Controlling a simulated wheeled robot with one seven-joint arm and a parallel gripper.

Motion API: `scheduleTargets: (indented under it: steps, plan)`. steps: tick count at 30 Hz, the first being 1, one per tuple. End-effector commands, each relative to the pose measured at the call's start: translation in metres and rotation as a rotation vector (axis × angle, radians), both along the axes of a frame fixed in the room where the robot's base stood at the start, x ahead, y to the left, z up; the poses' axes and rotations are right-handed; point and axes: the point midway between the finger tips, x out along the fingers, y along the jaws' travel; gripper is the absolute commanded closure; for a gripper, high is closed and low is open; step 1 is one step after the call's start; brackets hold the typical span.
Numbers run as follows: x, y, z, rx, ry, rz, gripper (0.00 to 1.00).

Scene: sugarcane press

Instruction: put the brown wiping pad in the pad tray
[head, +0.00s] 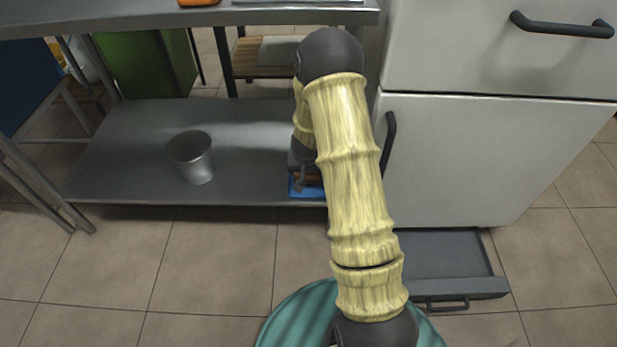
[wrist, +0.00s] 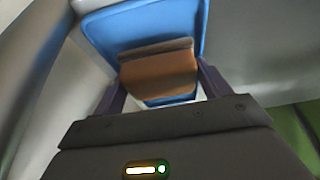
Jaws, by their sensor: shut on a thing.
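The brown wiping pad (wrist: 158,74) is between the two fingers of my gripper (wrist: 161,84) in the wrist view, and the gripper is shut on it. The blue pad tray (wrist: 148,27) lies behind the pad, its rim showing around it. In the head view the tray (head: 305,191) sits at the front edge of the lower metal shelf, partly hidden by my arm. My gripper (head: 306,170) is low over the tray there, mostly hidden. I cannot tell whether the pad touches the tray floor.
A metal cup (head: 192,158) stands on the lower shelf (head: 120,170), left of the tray. A white cabinet (head: 470,165) with a dark handle stands close on the right. A low grey drawer (head: 445,258) sticks out below it. The shelf between cup and tray is clear.

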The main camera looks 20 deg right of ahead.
Motion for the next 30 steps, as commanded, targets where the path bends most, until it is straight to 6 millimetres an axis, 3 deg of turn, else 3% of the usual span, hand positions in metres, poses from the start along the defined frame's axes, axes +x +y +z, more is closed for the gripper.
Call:
scheduleTargets:
  steps: [1,3,19,20,21,30]
  plan:
    - [-0.0001,-0.0002,-0.0145,0.001,0.001,-0.002,0.48]
    - [-0.0001,-0.0016,-0.0203,0.0,-0.001,-0.003,0.48]
    - [-0.0017,-0.0043,-0.0228,0.0,0.0,-0.002,0.48]
    - [-0.0017,-0.0042,-0.0227,0.0,0.0,-0.002,0.22]
    - [-0.0017,-0.0042,-0.0221,0.0,0.0,-0.002,0.15]
    - [-0.0017,-0.0042,-0.0211,0.0,0.0,-0.001,0.15]
